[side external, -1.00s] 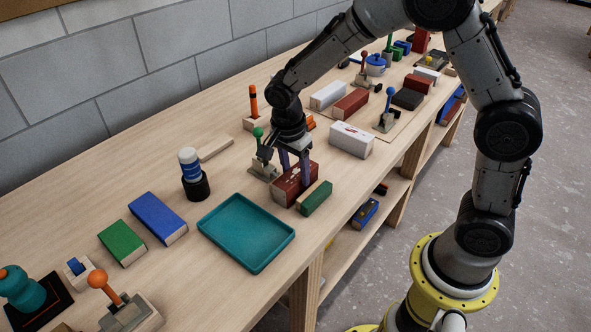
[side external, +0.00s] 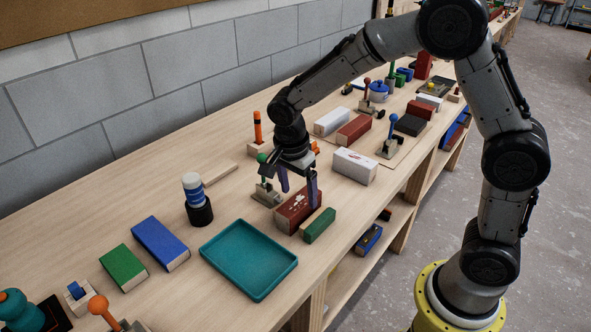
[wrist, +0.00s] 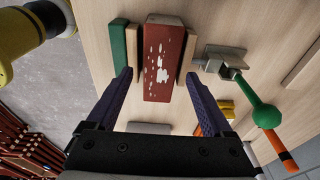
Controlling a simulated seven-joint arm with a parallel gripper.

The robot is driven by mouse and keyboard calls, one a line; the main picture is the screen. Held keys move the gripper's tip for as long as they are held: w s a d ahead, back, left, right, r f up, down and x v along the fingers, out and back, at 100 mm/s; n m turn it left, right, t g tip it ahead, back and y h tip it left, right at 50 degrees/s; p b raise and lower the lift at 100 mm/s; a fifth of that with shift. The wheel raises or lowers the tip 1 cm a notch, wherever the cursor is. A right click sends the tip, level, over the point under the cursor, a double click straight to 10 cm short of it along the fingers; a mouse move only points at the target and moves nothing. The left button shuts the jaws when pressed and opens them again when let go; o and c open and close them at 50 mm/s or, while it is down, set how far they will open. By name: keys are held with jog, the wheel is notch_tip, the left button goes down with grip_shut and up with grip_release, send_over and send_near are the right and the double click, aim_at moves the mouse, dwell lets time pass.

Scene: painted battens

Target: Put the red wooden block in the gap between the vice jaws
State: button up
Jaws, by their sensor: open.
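The red wooden block (side external: 299,209), with chipped white patches, stands between the vice jaws. In the wrist view the block (wrist: 164,66) has a pale wooden strip close on each side. The green-backed jaw (side external: 319,226) is on its near side and also shows in the wrist view (wrist: 118,45). The far jaw (wrist: 186,60) is mostly hidden behind the block in the side view. My gripper (side external: 299,197) is open above the block, its two purple fingers spread on either side and apart from it. Whether the block touches both jaws is unclear.
A green-knobbed lever (wrist: 266,116) on a grey metal base stands close beside the far jaw. A teal tray (side external: 249,290) lies to the left. A white block (side external: 355,167) stands to the right. The bench's front edge is near the green jaw.

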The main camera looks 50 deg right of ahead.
aim_at(295, 205)
notch_tip(295, 205, up, 10)
jog(key=a, duration=0.1)
jog(key=shift+a, duration=0.25)
jog(key=s+d+r+n+t+y, duration=0.1)
jog(key=s+d+r+n+t, duration=0.1)
jog(key=s+n, duration=0.7)
jog(key=s+d+r+n+t, duration=0.1)
jog(key=s+d+n+t, duration=0.1)
jog(key=s+n, duration=0.7)
jog(key=s+t, duration=0.1)
jog(key=s, duration=0.3)
jog(key=shift+r+t+y, duration=0.3)
jog(key=shift+r+y, duration=0.1)
